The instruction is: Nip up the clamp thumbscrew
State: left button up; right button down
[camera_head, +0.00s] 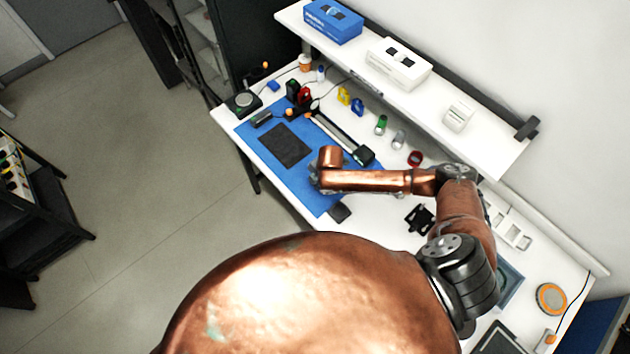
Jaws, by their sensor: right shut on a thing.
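My right arm reaches in from the lower right, and its copper wrist is over the right part of the blue mat (322,204). My right gripper (314,174) is mostly hidden under the wrist. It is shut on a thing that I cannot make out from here. A rail (336,130) runs along the back of the mat, with a black block (364,155) at its right end, close behind the wrist. Small parts with orange knobs (291,113) sit near its left end. I cannot pick out the clamp thumbscrew. My left gripper is not in view.
A dark square pad (286,145) lies on the mat. Small coloured items, including a green-topped vial (381,124) and a red ring (414,158), stand behind it. A shelf (480,138) overhangs the bench's back. A black part (420,218) lies right of the mat.

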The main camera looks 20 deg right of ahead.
jog(key=c, duration=2)
grip_release()
jog(key=shift+o, duration=0.2)
jog(key=v, duration=1.2)
